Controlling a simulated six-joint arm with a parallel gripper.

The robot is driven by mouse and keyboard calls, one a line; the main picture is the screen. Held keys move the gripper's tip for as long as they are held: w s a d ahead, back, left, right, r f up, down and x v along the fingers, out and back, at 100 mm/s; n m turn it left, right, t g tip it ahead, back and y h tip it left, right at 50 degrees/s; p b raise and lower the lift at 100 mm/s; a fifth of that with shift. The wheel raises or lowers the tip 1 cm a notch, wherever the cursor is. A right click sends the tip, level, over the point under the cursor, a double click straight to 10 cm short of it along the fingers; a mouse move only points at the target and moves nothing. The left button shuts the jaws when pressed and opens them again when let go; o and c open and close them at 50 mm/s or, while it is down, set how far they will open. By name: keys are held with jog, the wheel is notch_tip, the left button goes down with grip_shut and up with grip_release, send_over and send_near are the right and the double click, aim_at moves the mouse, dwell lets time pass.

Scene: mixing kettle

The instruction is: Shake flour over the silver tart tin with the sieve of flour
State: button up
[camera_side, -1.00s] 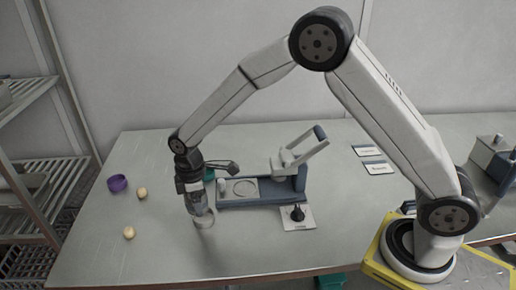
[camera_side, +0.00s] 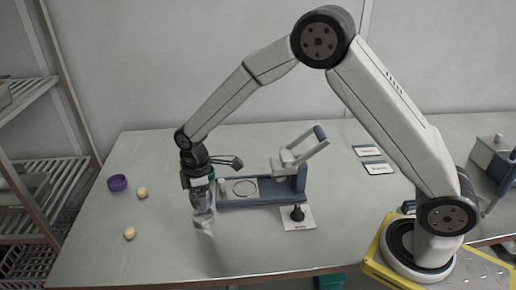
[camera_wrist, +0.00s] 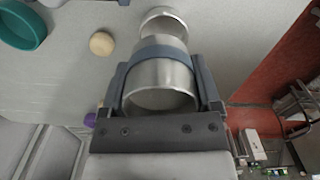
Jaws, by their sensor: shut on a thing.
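My gripper (camera_wrist: 163,95) is shut on the sieve of flour (camera_wrist: 158,78), a silver cylinder with a blue-grey band in the wrist view. In the side view my gripper (camera_side: 200,192) holds the sieve (camera_side: 203,217) upside or upright, I cannot tell, near the table's left-centre. A shallow silver round tin (camera_wrist: 165,18) shows just beyond the sieve in the wrist view, partly covered by it. In the side view I cannot separate the tin from the sieve. No falling flour can be made out.
A blue-grey press (camera_side: 290,180) stands right of my gripper, with a black-knobbed tool (camera_side: 297,213) in front. A teal bowl (camera_wrist: 22,24) is close by. The front table area is clear.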

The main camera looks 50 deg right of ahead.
jog(key=shift+s+a, duration=0.2)
jog(key=shift+a, duration=0.75)
jog(key=shift+d, duration=0.1)
jog(key=shift+w+d, duration=0.15)
jog(key=shift+d, duration=0.5)
jog(key=shift+w+d, duration=0.15)
jog(key=shift+d, duration=0.5)
jog(key=shift+r, duration=1.5)
